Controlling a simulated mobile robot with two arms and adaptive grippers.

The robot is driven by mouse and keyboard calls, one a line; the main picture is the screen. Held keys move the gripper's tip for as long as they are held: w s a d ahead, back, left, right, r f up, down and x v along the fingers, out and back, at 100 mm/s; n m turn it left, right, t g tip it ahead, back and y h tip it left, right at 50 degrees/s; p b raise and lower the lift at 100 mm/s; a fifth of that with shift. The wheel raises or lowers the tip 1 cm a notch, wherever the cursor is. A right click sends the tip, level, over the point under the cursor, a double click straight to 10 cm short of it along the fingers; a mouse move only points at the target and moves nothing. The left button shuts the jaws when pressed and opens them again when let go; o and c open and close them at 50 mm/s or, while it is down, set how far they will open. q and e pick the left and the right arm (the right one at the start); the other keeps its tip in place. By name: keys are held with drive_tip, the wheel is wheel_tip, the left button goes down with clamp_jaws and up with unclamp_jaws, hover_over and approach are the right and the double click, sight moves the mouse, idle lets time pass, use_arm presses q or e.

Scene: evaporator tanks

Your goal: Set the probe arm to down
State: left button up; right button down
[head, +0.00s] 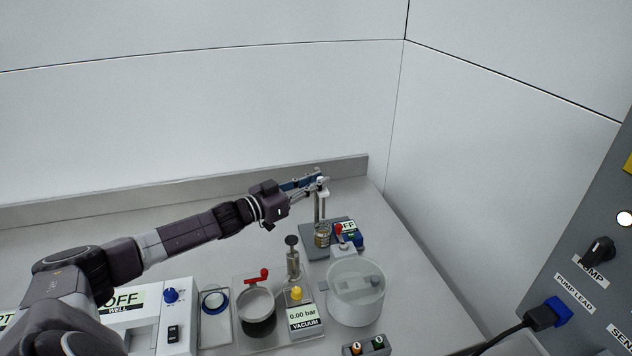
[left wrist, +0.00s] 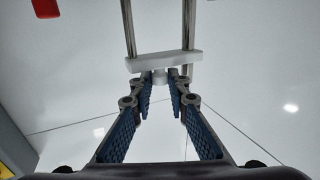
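The probe arm (head: 322,181) is a pale crosspiece near the top of a stand with metal posts (head: 319,207), at the back right of the bench. It is raised above a small glass vessel (head: 322,236). The left wrist view shows a white bar (left wrist: 165,62) across two metal rods, with a small white knob (left wrist: 160,77) on its near side. My left gripper (head: 314,184) is at the top of the stand. Its blue-padded fingers (left wrist: 161,86) are apart on either side of the knob, with gaps visible. My right gripper is not in view.
A control box with a blue knob (head: 170,295), a red-handled valve (head: 257,277), a vacuum gauge (head: 303,318) and a clear round tank (head: 355,292) stand in front of the stand. A grey pump panel (head: 590,260) is at the right. Walls close off the back.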

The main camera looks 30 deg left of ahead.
use_arm(q)
clamp_jaws()
wheel_tip(320, 180, down, 7)
drive_tip(key=b, duration=0.4)
drive_tip(key=shift+f+b, duration=0.2)
drive_tip(key=shift+b, duration=0.15)
drive_tip(key=shift+o, duration=2.3)
unclamp_jaws()
drive_tip(key=shift+r, duration=0.1)
